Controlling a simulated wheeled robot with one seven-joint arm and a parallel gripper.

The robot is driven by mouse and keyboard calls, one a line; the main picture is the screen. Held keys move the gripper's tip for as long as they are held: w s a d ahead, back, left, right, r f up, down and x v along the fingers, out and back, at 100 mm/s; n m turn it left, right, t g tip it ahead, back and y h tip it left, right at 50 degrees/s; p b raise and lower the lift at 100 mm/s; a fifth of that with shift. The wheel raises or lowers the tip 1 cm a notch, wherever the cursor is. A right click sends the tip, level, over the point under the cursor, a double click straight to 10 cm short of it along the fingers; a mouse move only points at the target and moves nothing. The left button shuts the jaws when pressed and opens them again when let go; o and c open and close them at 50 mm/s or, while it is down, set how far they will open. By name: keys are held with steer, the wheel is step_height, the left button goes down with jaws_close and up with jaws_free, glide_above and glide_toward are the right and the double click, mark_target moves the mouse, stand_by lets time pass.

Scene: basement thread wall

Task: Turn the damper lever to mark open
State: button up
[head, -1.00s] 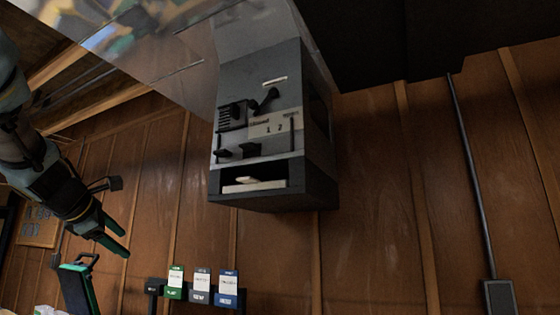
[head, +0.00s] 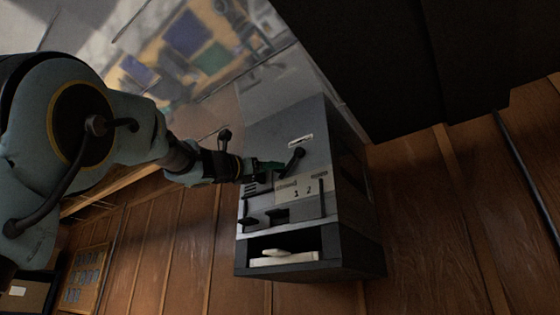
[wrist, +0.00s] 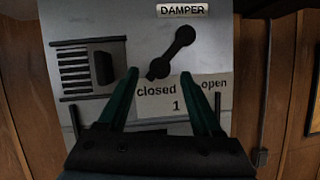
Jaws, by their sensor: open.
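The damper lever (wrist: 172,52) is a black bar with rounded ends on the pale front of the grey unit (head: 282,215). It tilts from lower left to upper right under the "DAMPER" label (wrist: 183,10). In the head view the lever (head: 292,162) is partly beside my fingers. Below it is a plate (wrist: 158,96) marked "closed", "1" and "open"; the head view also shows a "2". My gripper (wrist: 160,75) is open, its green fingertips either side of the lever's lower end in the picture. I cannot tell whether they touch it. It also shows in the head view (head: 274,166).
A slotted panel with a black slider (wrist: 103,67) is left of the lever. Below the plate, the unit has dark knobs (head: 252,222) and an open recess with a pale object (head: 285,257). A wood-panelled wall (head: 420,220) stands behind.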

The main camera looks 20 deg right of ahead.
mark_target(279, 172)
steer(key=shift+p+x, duration=1.2)
steer(key=shift+x, duration=1.2)
jaws_close()
